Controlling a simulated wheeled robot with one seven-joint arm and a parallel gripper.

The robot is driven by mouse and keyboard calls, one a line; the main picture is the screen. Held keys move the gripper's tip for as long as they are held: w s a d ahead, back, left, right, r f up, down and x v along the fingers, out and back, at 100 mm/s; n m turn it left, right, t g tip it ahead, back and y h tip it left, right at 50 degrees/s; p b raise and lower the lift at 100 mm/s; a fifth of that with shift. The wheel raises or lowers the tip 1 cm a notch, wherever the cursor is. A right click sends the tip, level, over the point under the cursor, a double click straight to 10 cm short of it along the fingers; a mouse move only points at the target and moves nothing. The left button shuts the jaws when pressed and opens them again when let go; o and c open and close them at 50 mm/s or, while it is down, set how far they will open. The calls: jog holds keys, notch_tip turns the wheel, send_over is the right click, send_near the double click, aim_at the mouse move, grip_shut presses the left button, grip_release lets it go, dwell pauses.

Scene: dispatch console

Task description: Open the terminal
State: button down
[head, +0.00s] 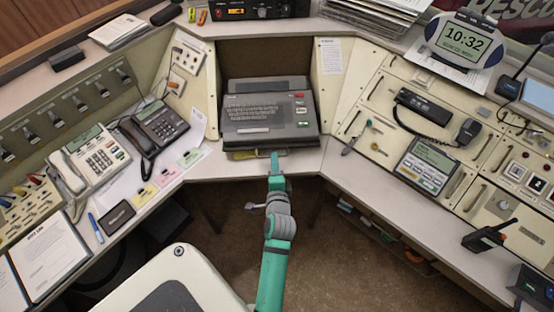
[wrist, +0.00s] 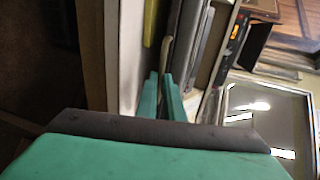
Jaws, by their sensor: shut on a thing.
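The terminal (head: 268,108) is a dark grey unit with a keyboard on its upper face and small red and white keys at its right. It lies in the central recess of the console, and no raised screen shows on it. My gripper (head: 275,157) reaches its front edge from below, right of a yellowish strip (head: 242,155). In the wrist view, my gripper (wrist: 160,76) has its fingers close together at the end of a thin pale handle (wrist: 167,50) along the terminal's front (wrist: 190,45). It is shut on this handle; the exact contact is partly hidden by the fingers.
Two desk phones (head: 88,157) (head: 155,126) and coloured cards (head: 167,176) stand at the left. A corded radio handset (head: 425,112) and a clock (head: 462,43) are at the right. Angled panels flank the terminal.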

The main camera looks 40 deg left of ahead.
jog(key=c, duration=1.9)
grip_release()
jog(key=v, duration=1)
jog(key=shift+s+d, duration=0.25)
jog(key=shift+d, duration=0.05)
jog(key=s+d+f+n+t+h, duration=0.1)
jog(key=s+d+t+h, duration=0.15)
jog(key=d, duration=0.75)
jog(key=s+d+f+n+t+h, duration=0.1)
jog(key=s+d+n+h, duration=0.2)
jog(key=d, duration=0.7)
jog(key=s+d+r+n+t+h, duration=0.1)
jog(key=s+d+r+n+h, duration=0.1)
jog(key=s+d, duration=0.3)
jog(key=s+d+r+n+h, duration=0.2)
jog(key=s+d+r+h, duration=0.2)
jog(key=s+d, duration=0.1)
jog(key=shift+s+r+t, duration=0.35)
jog(key=shift+s, duration=0.35)
